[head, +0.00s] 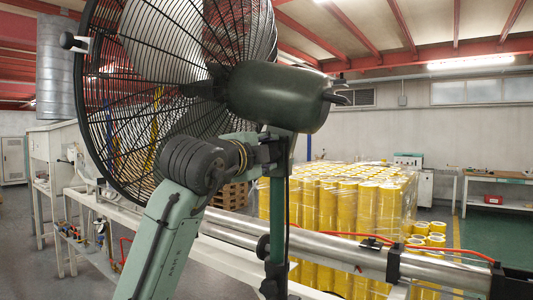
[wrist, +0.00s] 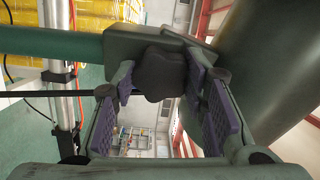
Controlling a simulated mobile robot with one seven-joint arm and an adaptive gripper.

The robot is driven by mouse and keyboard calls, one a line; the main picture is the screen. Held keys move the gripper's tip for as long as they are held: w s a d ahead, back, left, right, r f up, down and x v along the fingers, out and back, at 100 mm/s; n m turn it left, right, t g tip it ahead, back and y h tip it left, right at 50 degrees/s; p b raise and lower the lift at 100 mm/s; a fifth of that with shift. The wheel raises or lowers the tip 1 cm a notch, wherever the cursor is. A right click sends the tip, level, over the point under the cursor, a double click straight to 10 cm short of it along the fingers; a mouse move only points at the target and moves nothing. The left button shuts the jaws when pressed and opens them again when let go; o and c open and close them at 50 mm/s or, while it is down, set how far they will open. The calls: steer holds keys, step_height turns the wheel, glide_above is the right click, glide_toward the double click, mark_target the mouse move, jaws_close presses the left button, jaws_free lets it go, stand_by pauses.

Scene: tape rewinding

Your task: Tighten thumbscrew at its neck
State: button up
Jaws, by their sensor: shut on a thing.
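A large dark green pedestal fan (head: 280,98) with a round wire cage fills the upper middle of the head view. Its motor housing also shows at the upper right of the wrist view (wrist: 245,60). Below the housing, the neck joins a green pole (head: 278,220), which crosses the left of the wrist view. A dark lobed thumbscrew (wrist: 161,73) sits at the neck. My gripper (wrist: 163,80) is shut on it, with purple-padded fingers on either side. In the head view my gripper (head: 268,152) reaches the neck from the left, and the thumbscrew cannot be made out.
A long metal roller (head: 340,250) runs low behind the fan pole. Yellow tape rolls (head: 340,195) stand stacked beyond it. A bench (head: 490,178) is at the far right. The fan cage overhangs my arm closely.

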steer(key=o, duration=1.2)
steer(key=shift+c, duration=0.2)
steer(key=v, duration=1.2)
